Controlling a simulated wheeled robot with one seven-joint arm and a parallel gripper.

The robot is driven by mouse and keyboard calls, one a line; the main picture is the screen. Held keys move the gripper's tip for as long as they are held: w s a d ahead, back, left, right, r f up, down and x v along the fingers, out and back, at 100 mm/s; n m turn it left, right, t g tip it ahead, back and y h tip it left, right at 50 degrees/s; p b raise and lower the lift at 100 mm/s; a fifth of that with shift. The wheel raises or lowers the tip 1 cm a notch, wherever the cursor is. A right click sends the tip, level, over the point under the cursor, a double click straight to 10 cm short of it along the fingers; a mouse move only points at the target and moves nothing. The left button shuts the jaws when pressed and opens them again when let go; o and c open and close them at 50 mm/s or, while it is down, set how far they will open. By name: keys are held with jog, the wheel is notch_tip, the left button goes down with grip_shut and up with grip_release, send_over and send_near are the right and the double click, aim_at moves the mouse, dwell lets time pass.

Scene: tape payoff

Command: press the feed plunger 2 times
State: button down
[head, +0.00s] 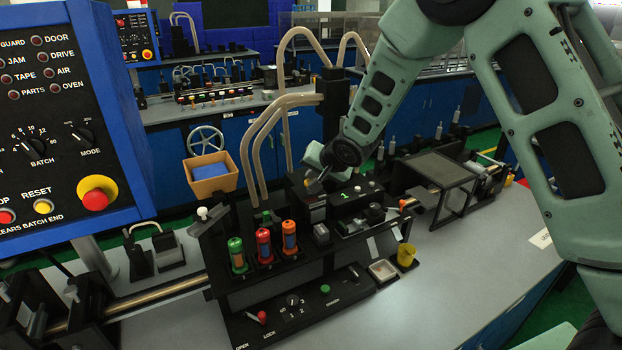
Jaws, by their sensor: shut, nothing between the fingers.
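My gripper (321,177) is at the middle of the view, shut and empty. Its fingertips point down at the back of the black tape machine (338,207), close above its top. I cannot tell whether they touch it. The feed plunger is not clear to me at this size. A grey block-like cap (321,233) stands on the front of the machine below my gripper, and a white-tipped knob (203,213) stands at its left end. The gripper and wrist hide part of the machine's back.
Green, red and orange cylinders (263,245) stand in the front rack. A lower panel (290,303) has a red-tipped lever and a dial. A yellow cup (406,255) and small tray (383,270) stand right. A blue control panel (130,130) rises at left. Bare bench (460,260) lies front right.

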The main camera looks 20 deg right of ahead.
jog(key=shift+f+b, duration=0.4)
jog(key=shift+f, duration=0.2)
dwell(0.3)
jog(key=shift+r, duration=0.1)
jog(key=shift+r+p, duration=1.3)
jog(key=shift+r, duration=0.3)
notch_tip(320, 180, up, 5)
jog(key=p, duration=0.4)
